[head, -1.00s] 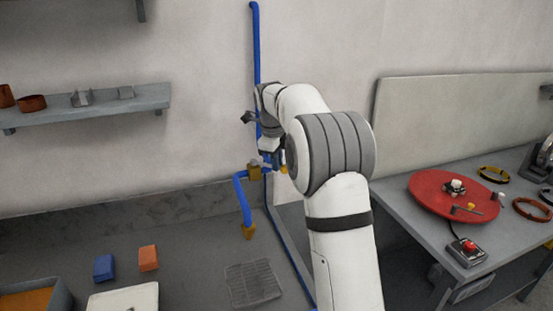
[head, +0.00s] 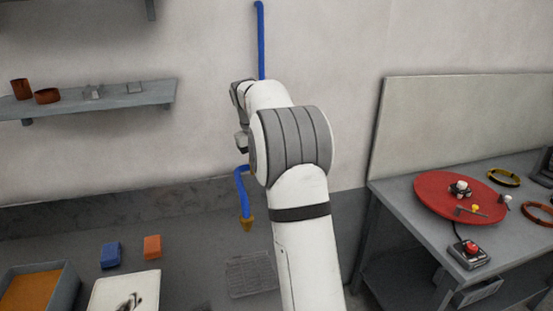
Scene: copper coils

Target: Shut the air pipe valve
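The blue air pipe (head: 260,42) runs down the back wall and passes behind my arm. A blue branch (head: 240,188) shows again below, left of my arm, and ends in a brass nozzle (head: 246,225) pointing down. The valve itself is hidden behind my arm. My gripper (head: 241,143) is mostly hidden by my own arm links; only small grey parts show at the arm's left edge, near the pipe and above the branch. Whether its fingers are open, or touch anything, cannot be seen.
A wall shelf (head: 150,97) with copper pieces hangs at left. Below are a tray (head: 68,288), a blue block (head: 110,255), an orange block (head: 152,247), a white board (head: 105,291) and a grate (head: 247,277). At right a table (head: 398,196) holds a red disc (head: 432,194).

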